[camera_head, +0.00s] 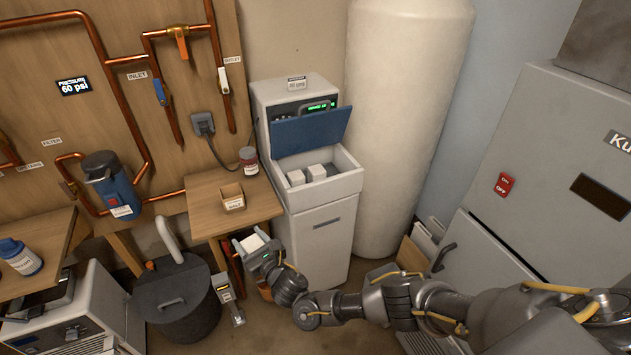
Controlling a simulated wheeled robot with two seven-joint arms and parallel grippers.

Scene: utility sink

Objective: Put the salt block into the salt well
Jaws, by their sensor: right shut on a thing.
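My right arm comes in from the lower right, and its gripper (250,247) is shut on a white salt block (252,241). It holds the block in front of the small wooden table, left of the softener cabinet and lower in the picture than its open well. The salt well (346,183) is the open bin of the white cabinet. Its blue lid (312,131) is raised. White blocks (306,174) lie in the left part of the well, and the right part looks dark and empty. My left gripper is not in view.
The wooden table (202,213) beside the cabinet (318,244) carries an open box (233,197) and a jar (249,160). A dark lidded bin (176,315) stands at lower left. A tall white tank (405,110) stands right of the cabinet. Space above the well's front is clear.

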